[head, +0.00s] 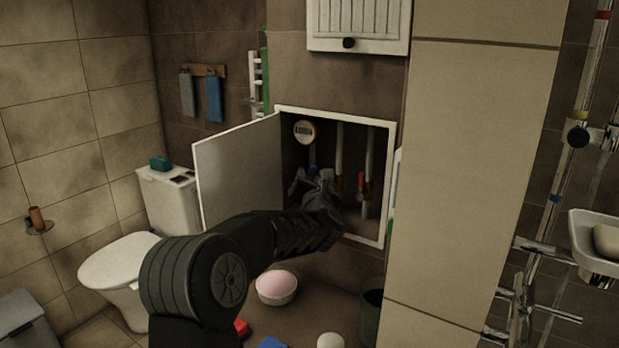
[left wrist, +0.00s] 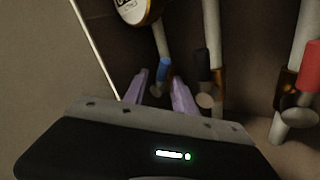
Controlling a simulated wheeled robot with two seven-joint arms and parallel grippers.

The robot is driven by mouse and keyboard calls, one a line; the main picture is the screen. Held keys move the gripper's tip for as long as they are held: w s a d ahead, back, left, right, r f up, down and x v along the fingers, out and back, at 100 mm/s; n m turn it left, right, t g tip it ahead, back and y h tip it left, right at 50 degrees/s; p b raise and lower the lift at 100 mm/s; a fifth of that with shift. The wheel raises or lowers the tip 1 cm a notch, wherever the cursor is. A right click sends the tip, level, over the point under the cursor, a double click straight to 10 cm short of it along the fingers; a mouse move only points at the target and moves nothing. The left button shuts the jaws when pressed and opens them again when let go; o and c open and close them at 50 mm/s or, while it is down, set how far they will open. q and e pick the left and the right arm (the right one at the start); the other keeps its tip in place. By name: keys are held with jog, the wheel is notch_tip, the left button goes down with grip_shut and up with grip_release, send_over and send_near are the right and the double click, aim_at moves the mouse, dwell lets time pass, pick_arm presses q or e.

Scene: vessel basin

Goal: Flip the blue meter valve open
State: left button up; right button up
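The open cabinet (head: 279,107) in the wall holds a round meter (head: 304,131) with pipes. The blue valve (left wrist: 163,69) sits on the pipe below the meter, which also shows at the top of the left wrist view (left wrist: 136,10). My left gripper (left wrist: 160,84) reaches into the cabinet, its two purple fingers apart. The blue valve appears between and just beyond the fingertips; I cannot tell whether they touch it. In the head view my left gripper (head: 312,178) partly hides the valve area. My right gripper is not in view.
A black-handled valve (left wrist: 203,65) and a red-handled valve (left wrist: 311,66) are on pipes to the right. The white cabinet door (head: 238,170) stands open to the left. A toilet (head: 120,262) is at left; a bowl (head: 277,297) is on the floor.

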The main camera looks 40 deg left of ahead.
pick_arm(q)
grip_shut()
